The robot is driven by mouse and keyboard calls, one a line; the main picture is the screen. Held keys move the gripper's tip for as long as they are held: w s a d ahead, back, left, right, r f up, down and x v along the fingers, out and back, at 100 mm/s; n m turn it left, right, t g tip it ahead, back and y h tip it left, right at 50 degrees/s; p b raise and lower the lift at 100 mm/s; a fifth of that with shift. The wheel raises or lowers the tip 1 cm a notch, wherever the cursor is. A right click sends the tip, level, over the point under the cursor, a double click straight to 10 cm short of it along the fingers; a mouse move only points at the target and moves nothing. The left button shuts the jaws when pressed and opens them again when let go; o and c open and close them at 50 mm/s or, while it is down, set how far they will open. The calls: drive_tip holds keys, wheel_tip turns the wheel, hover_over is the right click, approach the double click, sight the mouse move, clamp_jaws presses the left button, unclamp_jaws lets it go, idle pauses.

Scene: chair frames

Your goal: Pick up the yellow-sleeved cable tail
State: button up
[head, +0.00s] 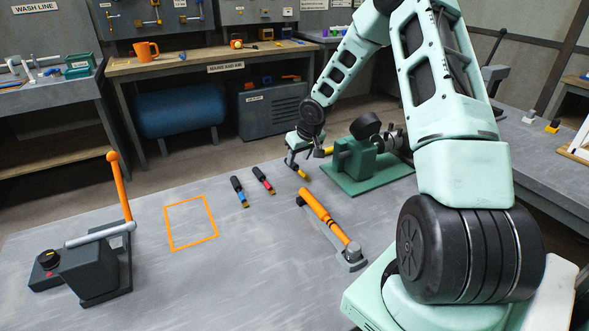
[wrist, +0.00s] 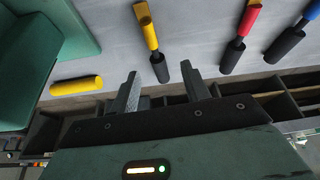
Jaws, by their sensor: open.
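The yellow-sleeved cable tail (head: 301,173) lies on the grey bench beside my gripper (head: 296,164), which partly hides it in the head view. In the wrist view, its yellow sleeve (wrist: 151,37) points up the picture, and its black end is between the open fingers of my gripper (wrist: 162,72). The fingers stand apart with a gap on each side of it; I cannot tell the height difference. The red-sleeved cable tail (head: 264,181) and the blue-sleeved one (head: 239,191) lie to the left in the head view; they also show at the right in the wrist view.
A green fixture (head: 353,160) on a green plate stands close to the right of my gripper. A yellow cylinder (wrist: 77,86) lies beside it. An orange-handled tool (head: 325,215) lies nearer. An orange-outlined square (head: 191,223) is empty. A lever press (head: 95,262) stands at left.

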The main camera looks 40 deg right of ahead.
sight(296, 168)
drive_tip(key=x, duration=0.4)
drive_tip(key=shift+s+d+f, duration=0.15)
drive_tip(key=shift+d+f, duration=0.05)
clamp_jaws()
drive_tip(key=shift+r, duration=0.1)
